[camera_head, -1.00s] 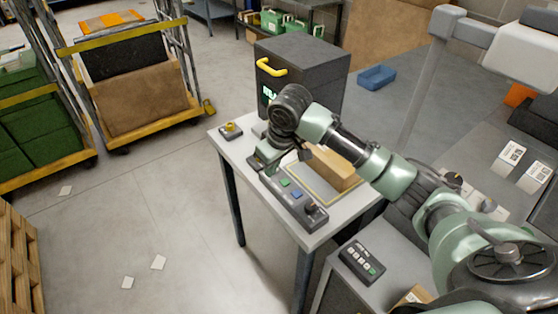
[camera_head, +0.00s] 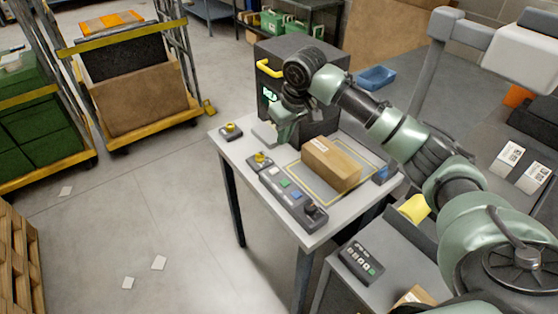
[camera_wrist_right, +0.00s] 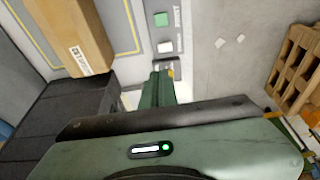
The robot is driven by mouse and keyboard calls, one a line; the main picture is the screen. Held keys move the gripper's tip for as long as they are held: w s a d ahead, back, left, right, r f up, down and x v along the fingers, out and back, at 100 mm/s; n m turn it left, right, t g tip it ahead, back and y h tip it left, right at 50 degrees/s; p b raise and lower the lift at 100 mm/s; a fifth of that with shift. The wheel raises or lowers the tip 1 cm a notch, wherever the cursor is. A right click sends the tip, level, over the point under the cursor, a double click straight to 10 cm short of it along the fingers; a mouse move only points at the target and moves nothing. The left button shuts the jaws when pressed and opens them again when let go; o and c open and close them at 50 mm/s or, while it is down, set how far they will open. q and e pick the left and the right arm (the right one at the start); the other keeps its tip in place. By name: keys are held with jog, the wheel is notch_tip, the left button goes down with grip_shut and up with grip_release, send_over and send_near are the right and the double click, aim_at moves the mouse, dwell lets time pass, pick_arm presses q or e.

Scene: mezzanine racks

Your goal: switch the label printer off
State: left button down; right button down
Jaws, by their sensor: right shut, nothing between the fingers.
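A dark box-shaped machine (camera_head: 325,60) with a yellow handle and a lit green display (camera_head: 269,94) stands at the back of the small table; I cannot tell for sure that it is the label printer. A dark control strip (camera_head: 294,199) lies along the table's front edge, with a yellow knob (camera_head: 260,160), coloured buttons and a black knob. It also shows in the right wrist view, with green and white buttons (camera_wrist_right: 164,46). My right gripper (camera_head: 284,141) is shut and empty, above the table in front of the machine. Its fingertips (camera_wrist_right: 163,74) show near the strip's end. My left gripper is out of view.
A cardboard box (camera_head: 331,165) sits inside a yellow outline on the table (camera_head: 232,150). A small unit with a yellow button (camera_head: 231,131) stands at the left corner. A dark keypad (camera_head: 361,262) lies on a nearer surface. The floor left of the table is mostly clear.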

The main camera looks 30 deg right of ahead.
jog(key=p, duration=0.3)
send_near(273, 170)
jog(key=f, duration=0.1)
jog(key=w+d+f, duration=0.1)
jog(key=f, duration=0.1)
jog(key=w+f, duration=0.1)
jog(key=f, duration=0.1)
jog(key=shift+d, duration=0.2)
jog(key=shift+f, duration=0.55)
jog(key=shift+d+f+y, duration=0.1)
jog(key=shift+f+y, duration=0.2)
jog(key=shift+y, duration=0.1)
jog(key=shift+s+a+r+p, duration=0.1)
jog(key=shift+a+r+p, duration=0.15)
jog(key=shift+a+p, duration=0.4)
jog(key=shift+a, duration=0.15)
